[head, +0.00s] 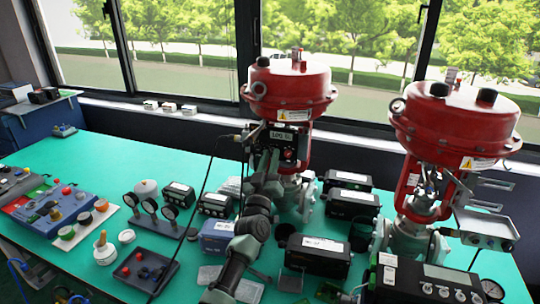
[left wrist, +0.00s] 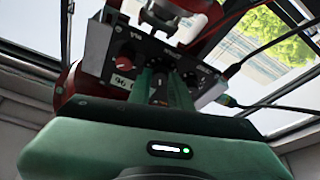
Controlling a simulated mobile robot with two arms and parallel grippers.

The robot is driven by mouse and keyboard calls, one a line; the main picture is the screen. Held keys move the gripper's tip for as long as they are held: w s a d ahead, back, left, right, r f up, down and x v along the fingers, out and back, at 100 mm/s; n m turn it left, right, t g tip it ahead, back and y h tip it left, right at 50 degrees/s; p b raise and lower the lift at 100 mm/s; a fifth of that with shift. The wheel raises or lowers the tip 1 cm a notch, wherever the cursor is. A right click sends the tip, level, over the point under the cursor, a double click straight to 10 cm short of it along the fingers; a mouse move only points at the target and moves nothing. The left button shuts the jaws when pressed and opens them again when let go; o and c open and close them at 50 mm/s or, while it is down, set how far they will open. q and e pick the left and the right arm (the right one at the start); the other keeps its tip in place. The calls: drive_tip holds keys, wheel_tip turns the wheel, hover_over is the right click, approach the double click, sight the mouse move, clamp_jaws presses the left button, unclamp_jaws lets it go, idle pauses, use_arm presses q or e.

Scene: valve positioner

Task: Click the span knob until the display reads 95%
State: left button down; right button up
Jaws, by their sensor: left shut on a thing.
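The dark positioner box (head: 283,143) is mounted on the left red valve actuator. Its small lit display (head: 280,135) is too small to read surely. My left gripper (head: 268,161) is up against the box's front face. In the left wrist view, the left gripper's green fingers (left wrist: 162,88) are shut around a dark knob (left wrist: 158,92), mostly hidden between them; I cannot read its label. A red knob (left wrist: 123,63) and a white panel with digits (left wrist: 121,82) show beside the fingers. My right gripper is not in view.
A second red actuator (head: 455,120) stands at the right. Several boxes and gauges crowd the green table (head: 110,160) around my left arm. A black cable hangs left of the arm.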

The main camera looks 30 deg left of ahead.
use_arm(q)
drive_tip(key=shift+n, duration=0.5)
drive_tip(key=c, duration=1.3)
unclamp_jaws()
drive_tip(key=b+v, duration=0.1)
drive_tip(key=v, duration=0.6)
drive_tip(key=shift+s+d+f, duration=0.1)
drive_tip(key=shift+s+d, duration=0.1)
drive_tip(key=shift+s, duration=0.15)
